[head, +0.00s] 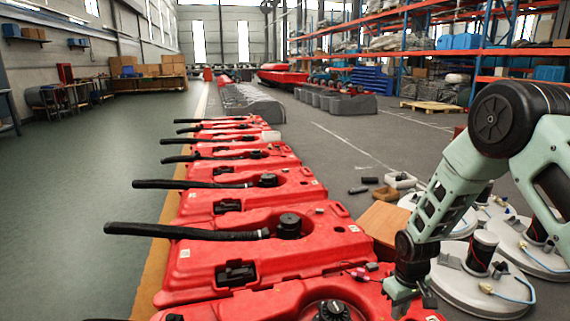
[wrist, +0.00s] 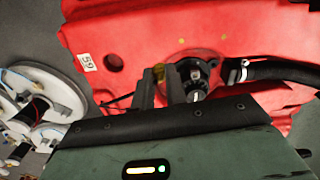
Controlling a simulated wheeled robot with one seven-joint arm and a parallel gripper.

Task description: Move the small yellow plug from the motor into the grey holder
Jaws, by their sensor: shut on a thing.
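My gripper (head: 403,298) is low over the nearest red tank, at the lower right of the head view. In the wrist view its two dark fingers (wrist: 160,78) are close together, with a small yellowish piece between their tips, which looks like the yellow plug (wrist: 158,72). My gripper is shut on it. Beside the fingers is a black round fitting (wrist: 200,78) on the red tank; it also shows in the head view (head: 332,311). Black motors (head: 482,250) stand on pale round discs to the right. I cannot tell for certain which part is the grey holder.
A row of red tanks (head: 265,235) with black hoses runs away to the left. Pale discs (head: 470,290) with cables lie close on the right. A brown box (head: 385,222) and a pale open tray (head: 400,180) sit beyond my gripper. The left floor is clear.

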